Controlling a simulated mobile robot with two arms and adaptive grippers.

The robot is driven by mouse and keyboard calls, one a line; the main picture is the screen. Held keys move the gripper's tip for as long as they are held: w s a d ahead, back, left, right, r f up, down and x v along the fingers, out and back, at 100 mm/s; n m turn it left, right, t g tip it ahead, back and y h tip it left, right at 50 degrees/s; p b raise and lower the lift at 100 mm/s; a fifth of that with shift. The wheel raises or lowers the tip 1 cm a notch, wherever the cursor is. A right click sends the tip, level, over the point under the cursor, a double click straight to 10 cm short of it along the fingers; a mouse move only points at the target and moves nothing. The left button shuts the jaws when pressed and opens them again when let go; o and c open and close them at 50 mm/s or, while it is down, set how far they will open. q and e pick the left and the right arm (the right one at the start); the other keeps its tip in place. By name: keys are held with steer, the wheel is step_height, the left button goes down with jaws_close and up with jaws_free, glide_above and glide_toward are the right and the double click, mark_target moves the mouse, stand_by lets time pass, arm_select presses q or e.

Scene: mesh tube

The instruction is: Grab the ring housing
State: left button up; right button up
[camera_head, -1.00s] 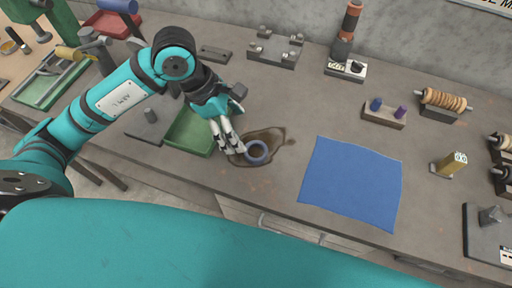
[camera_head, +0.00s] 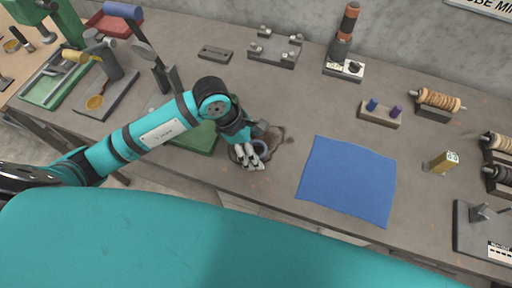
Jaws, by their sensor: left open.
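The ring housing, a blue-grey ring (camera_head: 263,149), lies on a dark brown stain on the grey workbench. My left gripper (camera_head: 251,162) is open and low over the bench, with its fingers at the left side of the ring and hiding part of it. I cannot tell whether the fingers touch the ring. My right gripper is not in view.
A blue cloth (camera_head: 346,180) lies flat to the right of the ring. The bench behind the stain is clear.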

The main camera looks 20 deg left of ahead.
arm_select(q)
steer(key=c, duration=1.5)
steer(key=shift+w+r, duration=0.1)
steer(key=shift+r, duration=0.05)
steer(key=shift+c, duration=0.2)
